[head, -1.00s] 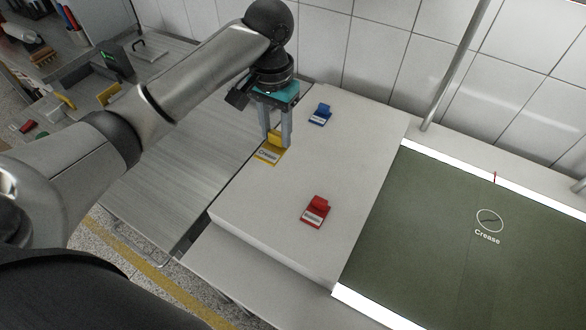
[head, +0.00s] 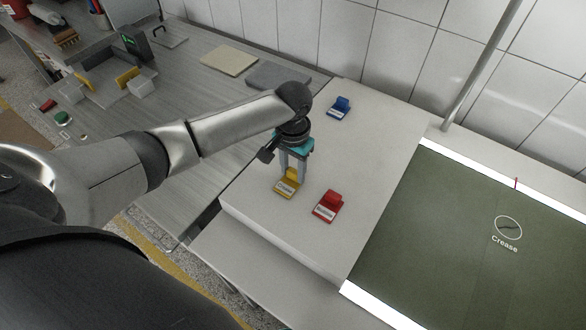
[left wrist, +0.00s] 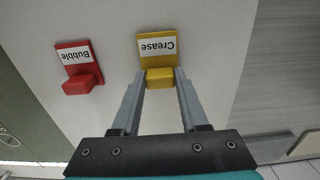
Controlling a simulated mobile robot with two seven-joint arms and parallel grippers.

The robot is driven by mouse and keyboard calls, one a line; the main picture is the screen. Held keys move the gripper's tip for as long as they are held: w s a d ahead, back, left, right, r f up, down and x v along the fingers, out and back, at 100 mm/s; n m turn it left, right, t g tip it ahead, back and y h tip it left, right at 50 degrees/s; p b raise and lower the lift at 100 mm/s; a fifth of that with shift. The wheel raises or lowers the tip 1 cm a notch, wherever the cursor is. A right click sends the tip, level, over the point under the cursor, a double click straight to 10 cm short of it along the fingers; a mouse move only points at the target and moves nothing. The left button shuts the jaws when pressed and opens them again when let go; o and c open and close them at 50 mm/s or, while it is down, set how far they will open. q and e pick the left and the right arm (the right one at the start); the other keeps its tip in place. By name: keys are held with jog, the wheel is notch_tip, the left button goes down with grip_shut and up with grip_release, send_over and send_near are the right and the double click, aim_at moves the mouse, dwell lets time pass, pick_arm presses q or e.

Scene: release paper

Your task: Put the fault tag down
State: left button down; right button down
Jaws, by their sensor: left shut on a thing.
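The yellow tag labelled "Crease" (head: 287,186) is at my left gripper (head: 291,174), on or just above the white raised surface (head: 350,165); I cannot tell whether it touches. In the left wrist view the left gripper (left wrist: 160,80) is shut on the raised grip of the yellow tag (left wrist: 158,50), its label facing up. The red "Bubble" tag (head: 327,206) stands just right of it, and also shows in the left wrist view (left wrist: 78,68). The blue tag (head: 340,107) stands farther back. My right gripper is not in view.
A dark green panel (head: 450,240) with a circled mark and the word "Crease" lies at right, edged by bright white strips. A tiled wall and a slanted metal pole (head: 482,65) stand behind. A grey bench (head: 190,85) with trays and small items is at left.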

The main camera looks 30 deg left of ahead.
aim_at(293, 172)
pick_arm(q)
jog(key=shift+c, duration=2.1)
grip_release()
jog(key=shift+f, duration=0.1)
notch_tip(293, 172, up, 12)
jog(key=p, duration=0.1)
